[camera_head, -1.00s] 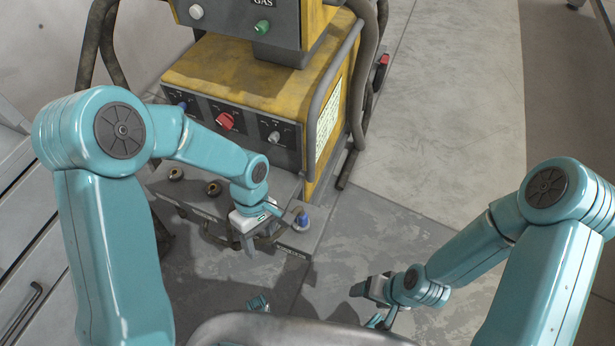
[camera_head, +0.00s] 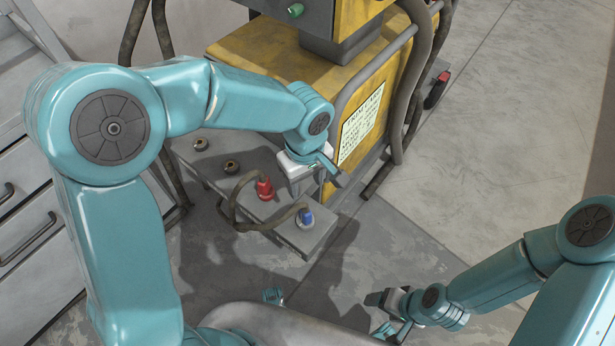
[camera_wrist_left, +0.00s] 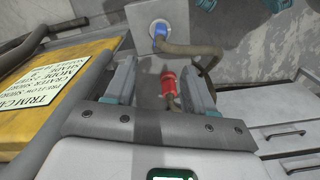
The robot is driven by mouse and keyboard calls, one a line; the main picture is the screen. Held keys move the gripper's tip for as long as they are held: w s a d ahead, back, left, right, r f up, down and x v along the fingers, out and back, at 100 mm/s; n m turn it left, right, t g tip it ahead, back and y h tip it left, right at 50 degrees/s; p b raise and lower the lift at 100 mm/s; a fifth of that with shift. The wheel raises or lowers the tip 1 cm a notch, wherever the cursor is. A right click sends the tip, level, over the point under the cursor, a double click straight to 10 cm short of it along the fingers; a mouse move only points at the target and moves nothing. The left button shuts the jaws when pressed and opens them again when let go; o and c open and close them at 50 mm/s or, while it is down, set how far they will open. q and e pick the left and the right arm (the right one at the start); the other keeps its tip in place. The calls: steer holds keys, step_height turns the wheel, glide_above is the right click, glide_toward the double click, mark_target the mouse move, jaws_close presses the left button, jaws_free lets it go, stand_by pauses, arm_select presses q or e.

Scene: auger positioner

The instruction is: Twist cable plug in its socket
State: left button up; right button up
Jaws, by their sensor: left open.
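A red cable plug (camera_head: 265,188) and a blue cable plug (camera_head: 305,217) stand on a low grey ledge (camera_head: 290,238) at the foot of the yellow machine. A brown cable (camera_head: 235,212) loops between them. My left gripper (camera_head: 315,182) is open and empty, right of the red plug and above the ledge. In the left wrist view, the red plug (camera_wrist_left: 169,85) shows between the two open fingers (camera_wrist_left: 162,65), apart from them, and the blue plug (camera_wrist_left: 159,32) lies beyond. My right gripper (camera_head: 380,310) is low at the right, away from the plugs; its opening is unclear.
Two dark round sockets (camera_head: 231,167) sit on the ledge left of the red plug. The yellow machine (camera_head: 300,75) rises behind, with thick hoses (camera_head: 420,60) at its right. Grey drawers (camera_head: 30,225) stand at the left. The floor at the right is clear.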

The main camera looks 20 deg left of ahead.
mark_target(306, 213)
arm_select(q)
step_height(306, 213, down, 15)
steer(key=b, duration=0.4)
steer(key=shift+a+f, duration=0.1)
steer(key=shift+f, duration=0.1)
steer(key=shift+c, duration=0.3)
jaws_close()
steer(key=shift+w+f+n+b, duration=0.1)
steer(key=shift+n+b, duration=0.7)
steer(key=shift+b, duration=0.35)
steer(key=shift+n+b, duration=1.3)
